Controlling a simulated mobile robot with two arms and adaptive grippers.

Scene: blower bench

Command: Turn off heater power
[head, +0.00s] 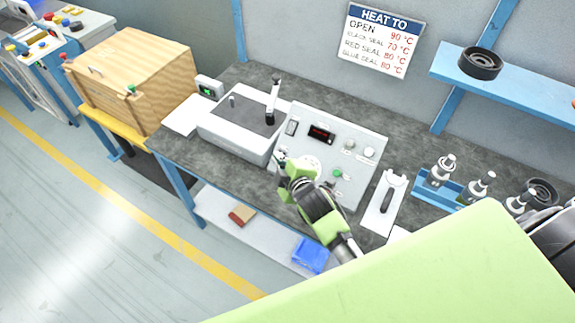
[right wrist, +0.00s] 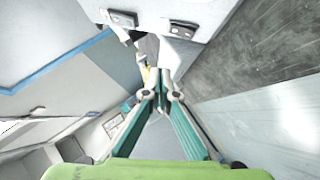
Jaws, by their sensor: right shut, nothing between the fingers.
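The light grey control panel (head: 365,145) stands on the bench, with a dark display (head: 320,134) showing red digits and a small dark-framed switch (head: 292,128) at its upper left. It also has a green button (head: 337,173) and pale knobs. My right gripper (head: 284,168) is at the panel's lower left, its arm hiding part of the panel. In the right wrist view my right gripper's fingers (right wrist: 160,80) are shut and empty, close to a white housing bearing two dark-framed switches (right wrist: 122,18). I cannot tell whether the fingertips touch it. My left gripper is not in view.
A grey box machine (head: 225,135) with a dark top and lever stands left of the panel. A white stand with a black-handled tool (head: 386,200) and a blue rack (head: 437,190) of bottles are at right. A sign (head: 381,38) hangs on the wall.

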